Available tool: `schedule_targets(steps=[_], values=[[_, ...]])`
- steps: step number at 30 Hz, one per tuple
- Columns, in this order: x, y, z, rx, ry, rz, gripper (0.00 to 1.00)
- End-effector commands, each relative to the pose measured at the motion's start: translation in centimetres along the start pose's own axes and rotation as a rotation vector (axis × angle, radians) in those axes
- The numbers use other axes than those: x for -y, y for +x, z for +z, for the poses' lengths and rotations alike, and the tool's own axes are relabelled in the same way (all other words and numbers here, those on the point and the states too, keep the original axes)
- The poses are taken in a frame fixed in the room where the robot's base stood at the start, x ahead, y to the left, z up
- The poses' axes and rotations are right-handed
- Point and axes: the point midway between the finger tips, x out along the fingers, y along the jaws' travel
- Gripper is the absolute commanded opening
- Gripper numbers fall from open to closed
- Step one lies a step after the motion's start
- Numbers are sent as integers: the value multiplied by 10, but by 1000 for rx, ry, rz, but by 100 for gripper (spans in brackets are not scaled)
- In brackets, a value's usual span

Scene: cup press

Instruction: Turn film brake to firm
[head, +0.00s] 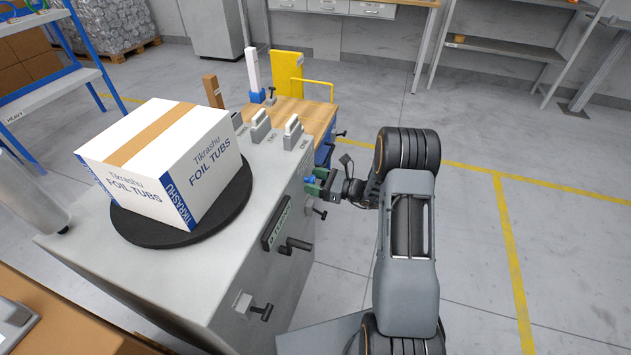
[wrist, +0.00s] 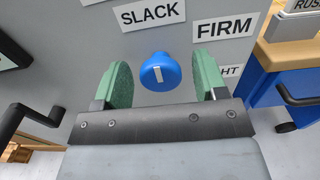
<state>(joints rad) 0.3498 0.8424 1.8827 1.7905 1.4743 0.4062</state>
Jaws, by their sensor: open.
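The film brake knob (wrist: 160,72) is a round blue knob with a white pointer mark, on the grey machine's side panel. In the wrist view the mark stands nearly upright, toward the SLACK label (wrist: 150,13). The FIRM label (wrist: 223,28) is to its upper right. My gripper (wrist: 158,85) is open, with one green finger on each side of the knob and a gap to both. In the head view my gripper (head: 318,184) is at the machine's right side, and a bit of blue shows at its fingers.
The grey machine (head: 190,270) carries a black turntable (head: 240,205) with a white box (head: 165,160). A crank handle (head: 292,245) and a lower T-handle (head: 262,312) stick out from the same side. A wooden-topped blue cart (head: 310,115) stands behind. The floor to the right is clear.

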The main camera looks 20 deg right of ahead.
Motion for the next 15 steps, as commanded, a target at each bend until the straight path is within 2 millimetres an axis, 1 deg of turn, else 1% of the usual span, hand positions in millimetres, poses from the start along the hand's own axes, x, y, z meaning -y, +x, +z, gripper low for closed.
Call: schedule_targets(steps=[4, 5, 15], values=[[0, 0, 0, 0, 0, 0, 66], [0, 0, 0, 0, 0, 0, 64], [0, 0, 0, 0, 0, 0, 31]])
